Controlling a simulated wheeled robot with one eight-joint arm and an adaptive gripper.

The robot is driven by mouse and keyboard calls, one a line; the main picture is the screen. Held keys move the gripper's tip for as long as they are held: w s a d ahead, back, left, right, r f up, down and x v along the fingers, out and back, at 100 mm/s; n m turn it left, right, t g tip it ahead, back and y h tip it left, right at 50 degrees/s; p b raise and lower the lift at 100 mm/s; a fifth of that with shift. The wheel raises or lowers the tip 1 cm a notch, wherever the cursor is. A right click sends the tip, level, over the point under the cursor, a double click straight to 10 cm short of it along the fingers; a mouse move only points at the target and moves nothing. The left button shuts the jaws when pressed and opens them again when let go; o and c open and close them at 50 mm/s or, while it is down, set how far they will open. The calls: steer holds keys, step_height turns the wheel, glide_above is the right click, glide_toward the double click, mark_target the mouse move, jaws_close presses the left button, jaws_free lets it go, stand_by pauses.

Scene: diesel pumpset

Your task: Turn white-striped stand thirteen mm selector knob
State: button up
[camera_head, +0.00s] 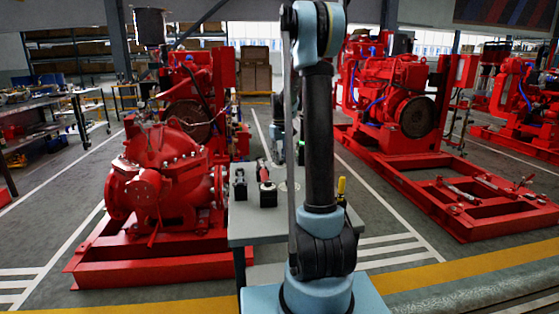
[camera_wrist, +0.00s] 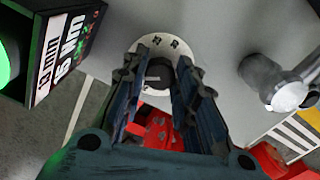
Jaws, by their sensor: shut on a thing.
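In the wrist view, a round dial (camera_wrist: 160,42) with a pale ring and dark marks lies on a grey surface. A dark selector knob (camera_wrist: 160,73) at its centre sits between the two fingers of my gripper (camera_wrist: 160,66). The fingers are shut on the knob from left and right and hide its sides. I cannot make out the dial's marks or a white stripe on the stand. In the head view, my arm hides most of my gripper and the knob; a pale round patch shows on the grey table (camera_head: 240,222) beside my arm.
A grey cylinder with a white end (camera_wrist: 275,85) is at right. In the head view, a red-topped tool (camera_head: 266,185) stands on the table, and a red pump (camera_head: 165,180) stands left.

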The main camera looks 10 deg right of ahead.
steer(key=m, duration=0.4)
steer(key=shift+m, duration=0.3)
steer(key=m, duration=0.4)
steer(key=shift+w+m, duration=0.1)
steer(key=shift+m, duration=0.3)
steer(key=o, duration=1)
steer(key=shift+o, duration=0.2)
steer(key=shift+r, duration=0.1)
step_height(320, 180, up, 12)
steer(key=shift+f, duration=0.2)
